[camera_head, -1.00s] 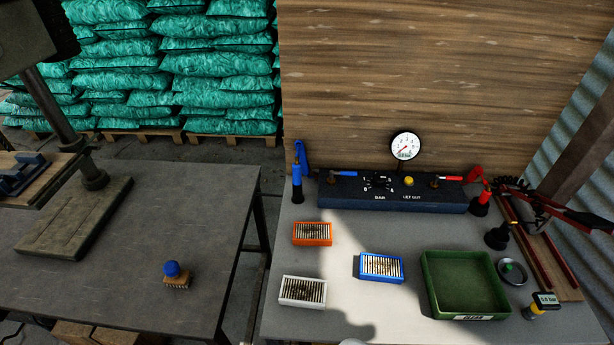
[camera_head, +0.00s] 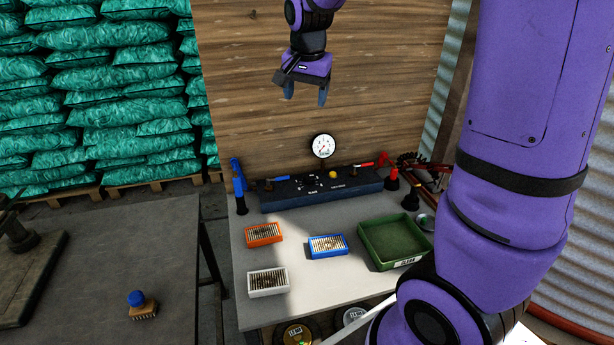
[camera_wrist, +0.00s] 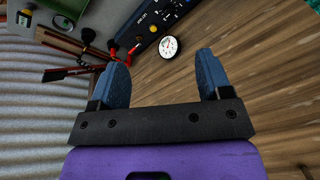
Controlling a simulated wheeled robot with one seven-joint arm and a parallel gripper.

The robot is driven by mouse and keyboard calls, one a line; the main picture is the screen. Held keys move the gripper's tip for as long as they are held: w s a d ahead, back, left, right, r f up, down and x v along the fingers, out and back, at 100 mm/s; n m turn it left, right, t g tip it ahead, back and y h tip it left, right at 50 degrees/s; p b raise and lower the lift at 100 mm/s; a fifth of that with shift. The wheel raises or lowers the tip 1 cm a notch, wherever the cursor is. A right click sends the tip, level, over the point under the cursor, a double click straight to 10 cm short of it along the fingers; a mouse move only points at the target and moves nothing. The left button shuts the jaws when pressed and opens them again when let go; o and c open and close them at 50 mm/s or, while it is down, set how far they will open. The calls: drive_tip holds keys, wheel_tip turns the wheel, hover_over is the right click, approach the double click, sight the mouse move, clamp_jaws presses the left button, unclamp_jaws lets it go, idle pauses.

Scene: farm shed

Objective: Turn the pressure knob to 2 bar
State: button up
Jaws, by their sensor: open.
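The pressure knob (camera_head: 312,181) is a small dark dial with white marks around it. It sits on the dark blue control box (camera_head: 355,186) at the back of the light workbench. A round white gauge (camera_head: 323,147) with a red needle stands behind the box; it also shows in the wrist view (camera_wrist: 168,46). The knob's setting is too small to read. My gripper (camera_head: 305,95) is open and empty, high in front of the wooden wall, above and apart from the box. Its two blue fingers (camera_wrist: 163,75) frame the gauge and wall in the wrist view.
On the box are a yellow button (camera_head: 334,174) and levers. In front lie orange (camera_head: 263,234), blue (camera_head: 327,246) and white (camera_head: 267,282) cases and a green tray (camera_head: 373,246). The air above the box is clear.

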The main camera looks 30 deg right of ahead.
drive_tip(key=w+d+f+m+g+h, duration=0.15)
drive_tip(key=w+d+f+m, duration=0.25)
drive_tip(key=w+f, duration=0.75)
drive_tip(key=m+g+h, duration=0.1)
drive_tip(key=m+h, duration=0.1)
drive_tip(key=m, duration=0.2)
approach(309, 176)
drive_tip(key=x, duration=0.9)
drive_tip(key=shift+f, duration=0.15)
drive_tip(key=shift+c, duration=0.3)
drive_tip(key=c, duration=0.9)
